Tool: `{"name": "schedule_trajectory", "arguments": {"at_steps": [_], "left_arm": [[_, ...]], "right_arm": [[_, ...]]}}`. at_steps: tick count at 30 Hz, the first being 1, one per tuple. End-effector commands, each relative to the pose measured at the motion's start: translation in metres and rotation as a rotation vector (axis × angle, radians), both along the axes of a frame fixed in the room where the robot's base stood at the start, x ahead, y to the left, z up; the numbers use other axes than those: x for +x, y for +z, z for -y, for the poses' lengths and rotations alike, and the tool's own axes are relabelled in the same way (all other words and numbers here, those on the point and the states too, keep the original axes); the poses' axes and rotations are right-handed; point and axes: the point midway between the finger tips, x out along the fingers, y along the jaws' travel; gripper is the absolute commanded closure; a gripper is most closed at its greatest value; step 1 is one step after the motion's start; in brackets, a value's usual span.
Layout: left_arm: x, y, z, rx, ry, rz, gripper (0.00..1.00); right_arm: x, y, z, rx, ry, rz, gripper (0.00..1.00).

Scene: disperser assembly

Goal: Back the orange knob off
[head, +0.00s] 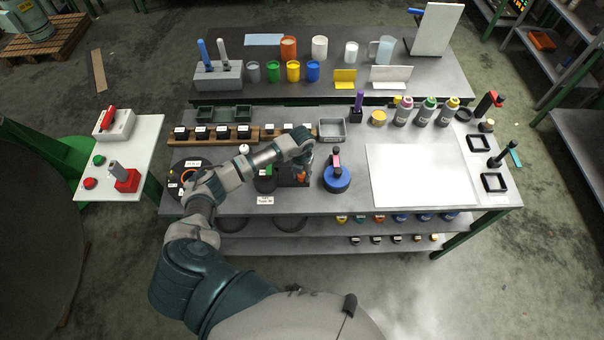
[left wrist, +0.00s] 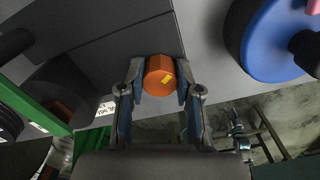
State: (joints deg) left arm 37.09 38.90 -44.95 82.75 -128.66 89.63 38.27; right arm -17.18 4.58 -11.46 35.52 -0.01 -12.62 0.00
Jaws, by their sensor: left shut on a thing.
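The orange knob (left wrist: 159,75) sits between the two fingers of my left gripper (left wrist: 158,84) in the left wrist view. A small yellow mark shows on the knob's face. The fingers are shut on its two sides. In the head view my left gripper (head: 306,165) reaches down over a dark box-like unit (head: 287,180), and a bit of the orange knob (head: 302,176) shows beside it. The arm hides part of the unit. My right gripper is not in either view.
A blue round base with a pink-topped part (head: 337,181) stands just right of the gripper, and its blue disc (left wrist: 262,42) is close in the wrist view. A white board (head: 420,174) lies farther right. Dark cylinders (head: 265,182) stand to the left.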

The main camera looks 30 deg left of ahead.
Motion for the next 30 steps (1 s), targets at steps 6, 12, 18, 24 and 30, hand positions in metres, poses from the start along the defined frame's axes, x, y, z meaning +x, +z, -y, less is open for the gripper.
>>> {"name": "schedule_trajectory", "arguments": {"at_steps": [6, 12, 18, 24, 30], "left_arm": [[0.002, 0.004, -0.002, 0.002, 0.208, 0.008, 1.00], [0.003, 0.004, -0.002, 0.002, 0.397, 0.009, 1.00], [0.003, 0.005, -0.003, 0.001, 0.566, 0.010, 1.00], [0.003, 0.005, -0.003, 0.000, 0.697, 0.012, 1.00], [0.004, 0.005, -0.004, 0.000, 0.781, 0.013, 1.00]], "right_arm": [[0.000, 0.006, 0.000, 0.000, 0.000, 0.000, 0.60], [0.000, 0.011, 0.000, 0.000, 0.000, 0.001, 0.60], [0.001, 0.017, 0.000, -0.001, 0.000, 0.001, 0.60], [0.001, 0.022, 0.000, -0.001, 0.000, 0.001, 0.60], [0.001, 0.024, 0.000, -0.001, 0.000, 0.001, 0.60]]}}
